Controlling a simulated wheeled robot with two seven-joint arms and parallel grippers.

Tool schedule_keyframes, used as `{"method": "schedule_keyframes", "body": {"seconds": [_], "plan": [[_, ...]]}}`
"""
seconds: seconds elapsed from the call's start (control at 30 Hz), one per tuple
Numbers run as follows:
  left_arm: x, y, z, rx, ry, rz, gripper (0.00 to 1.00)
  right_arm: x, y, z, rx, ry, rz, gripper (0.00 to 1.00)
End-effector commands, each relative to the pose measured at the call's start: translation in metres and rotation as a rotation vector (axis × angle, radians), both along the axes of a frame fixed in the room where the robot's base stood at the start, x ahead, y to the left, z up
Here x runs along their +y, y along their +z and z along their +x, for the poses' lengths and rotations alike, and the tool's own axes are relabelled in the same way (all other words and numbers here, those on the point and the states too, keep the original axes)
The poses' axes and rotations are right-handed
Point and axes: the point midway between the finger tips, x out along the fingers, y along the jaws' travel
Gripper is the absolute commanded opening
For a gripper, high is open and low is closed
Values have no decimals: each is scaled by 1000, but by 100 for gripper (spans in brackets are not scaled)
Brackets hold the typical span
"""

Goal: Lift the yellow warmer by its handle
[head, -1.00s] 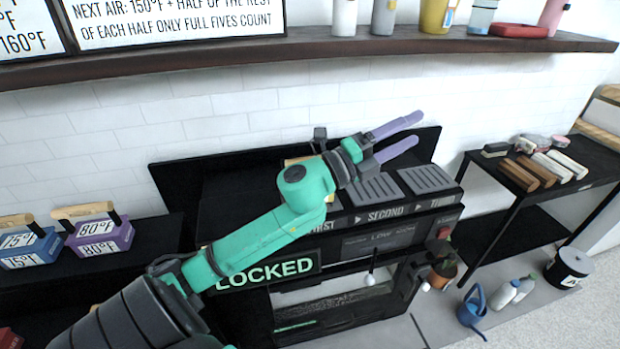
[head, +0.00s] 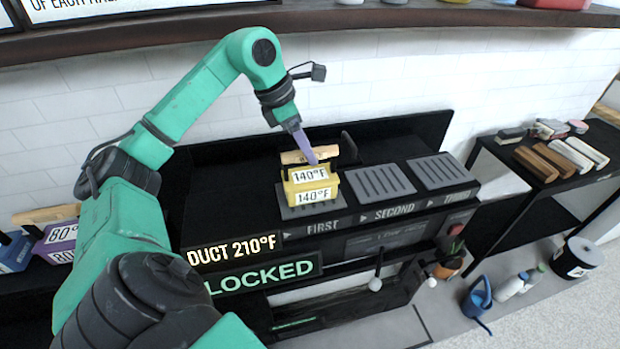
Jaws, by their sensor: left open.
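The yellow warmer (head: 298,186) is a small block with "140°F" labels and a pale wooden handle (head: 296,157) on top. It sits on the slotted pad marked FIRST, at the left of the black machine top. My left gripper (head: 312,160) points down at the warmer from above, with a purple finger in front of the right part of the handle. The other finger is mostly hidden. The gripper is open; I cannot tell whether it touches the handle. My right gripper is not in view.
The SECOND pad (head: 380,182) and THIRD pad (head: 440,171) are bare. A purple 80°F warmer (head: 58,238) stands on the left shelf. Signs read "DUCT 210°F" and "LOCKED" (head: 262,274) on the machine front. A dark wooden shelf (head: 400,17) runs above.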

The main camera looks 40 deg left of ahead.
Motion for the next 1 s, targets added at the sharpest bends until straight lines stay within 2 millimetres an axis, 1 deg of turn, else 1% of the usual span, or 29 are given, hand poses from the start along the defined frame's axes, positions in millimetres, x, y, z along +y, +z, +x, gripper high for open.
{"method": "schedule_keyframes", "body": {"seconds": [0.07, 0.2, 0.33, 1.0], "plan": [[-3, -9, 3, 2, -1, -2, 65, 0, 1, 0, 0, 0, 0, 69], [-9, -33, 11, 4, -3, -5, 65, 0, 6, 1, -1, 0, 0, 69], [-12, -48, 17, -1, -2, -2, 65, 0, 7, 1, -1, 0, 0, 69], [-12, -55, 17, -2, -1, -2, 65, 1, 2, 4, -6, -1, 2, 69]]}}
